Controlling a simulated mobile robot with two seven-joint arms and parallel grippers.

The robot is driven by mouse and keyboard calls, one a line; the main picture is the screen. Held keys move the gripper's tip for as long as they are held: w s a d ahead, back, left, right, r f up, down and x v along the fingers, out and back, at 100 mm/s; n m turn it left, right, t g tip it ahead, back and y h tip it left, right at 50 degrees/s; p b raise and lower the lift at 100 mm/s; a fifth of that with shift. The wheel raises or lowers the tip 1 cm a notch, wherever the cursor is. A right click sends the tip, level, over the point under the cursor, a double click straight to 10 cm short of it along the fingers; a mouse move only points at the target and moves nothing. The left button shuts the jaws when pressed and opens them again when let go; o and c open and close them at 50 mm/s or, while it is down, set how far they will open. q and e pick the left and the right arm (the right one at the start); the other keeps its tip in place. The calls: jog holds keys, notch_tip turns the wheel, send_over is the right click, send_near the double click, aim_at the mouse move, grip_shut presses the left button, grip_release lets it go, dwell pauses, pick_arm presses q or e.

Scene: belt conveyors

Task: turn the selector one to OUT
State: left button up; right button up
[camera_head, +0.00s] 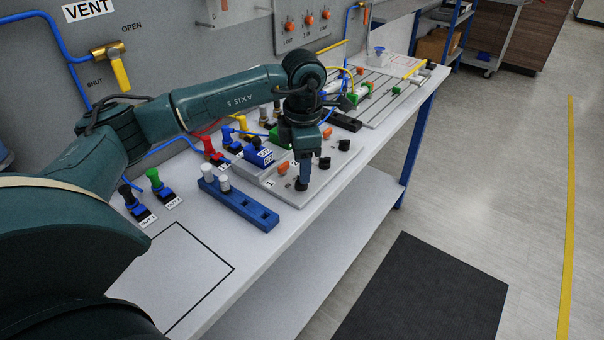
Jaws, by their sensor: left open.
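A light grey selector panel (318,190) lies on the workbench, with orange and black knobs and number labels. The label "1" (270,183) is at its near left corner. An orange knob (283,168) sits just behind that label. My left gripper (302,178) points straight down over the near end of the panel, beside the label. A dark round knob (301,185) shows at its fingertips; I cannot tell whether they touch it. The gripper is open. The OUT marking and the direction the selector points cannot be read. My right gripper is not in view.
Two more black knobs, one at the panel's right end (344,145), stand close to the gripper. A blue block (238,204) with white pegs lies left of the panel. Valves with green and black knobs stand further left. An outlined area (190,228) of the bench is clear.

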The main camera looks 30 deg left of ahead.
pick_arm(q)
notch_tip(320, 180, up, 9)
jog(key=shift+s+d, duration=0.2)
jog(key=shift+f, duration=0.1)
dwell(0.5)
